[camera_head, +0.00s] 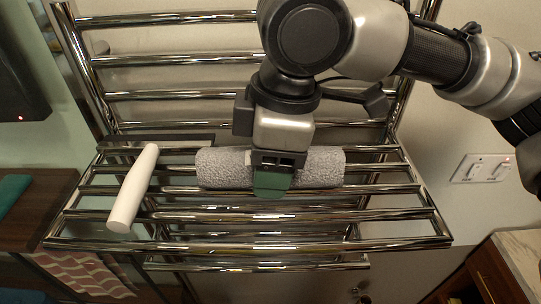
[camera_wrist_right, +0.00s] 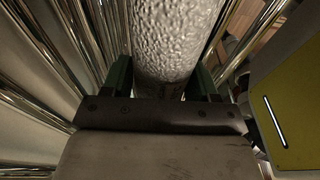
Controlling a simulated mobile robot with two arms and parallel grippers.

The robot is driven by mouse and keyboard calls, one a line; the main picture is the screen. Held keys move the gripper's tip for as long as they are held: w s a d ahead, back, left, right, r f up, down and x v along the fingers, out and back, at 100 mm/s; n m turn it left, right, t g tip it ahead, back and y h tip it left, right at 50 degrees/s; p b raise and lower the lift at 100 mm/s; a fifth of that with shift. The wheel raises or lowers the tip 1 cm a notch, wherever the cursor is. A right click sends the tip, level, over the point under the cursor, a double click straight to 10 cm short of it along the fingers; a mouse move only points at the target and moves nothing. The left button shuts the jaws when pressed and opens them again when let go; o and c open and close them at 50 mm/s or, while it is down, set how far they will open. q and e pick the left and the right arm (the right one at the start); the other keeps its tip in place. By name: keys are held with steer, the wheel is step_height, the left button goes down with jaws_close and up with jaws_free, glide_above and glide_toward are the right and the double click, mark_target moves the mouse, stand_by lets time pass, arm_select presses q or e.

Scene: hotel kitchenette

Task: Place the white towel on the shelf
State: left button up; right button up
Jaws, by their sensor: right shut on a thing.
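A smooth white rolled towel (camera_head: 134,188) lies on the left part of the chrome rack shelf (camera_head: 400,235), slanting across its bars. My right gripper (camera_head: 272,180) is shut around the middle of a grey, textured rolled towel (camera_head: 322,168). This roll lies crosswise over the shelf's back bars; I cannot tell whether it rests on them. In the right wrist view, the green fingers stand on both sides of this roll (camera_wrist_right: 175,40), which looks paler there. The two rolls are apart. My left gripper is not in view.
Upright rack bars (camera_head: 180,95) rise behind the shelf, close to my right arm. A switch plate (camera_head: 482,168) is on the right wall. A wooden cabinet (camera_head: 495,272) stands at lower right, and a striped cloth (camera_head: 85,275) hangs at lower left.

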steer(key=o, duration=1)
steer(key=shift+f, duration=0.1)
steer(key=shift+c, duration=0.2)
steer(key=r, duration=0.4)
steer(key=d+r, duration=0.1)
steer(key=r, duration=0.3)
steer(key=r+b, duration=0.1)
steer(key=r, duration=0.3)
steer(key=shift+d+r, duration=0.1)
steer(key=shift+d, duration=0.3)
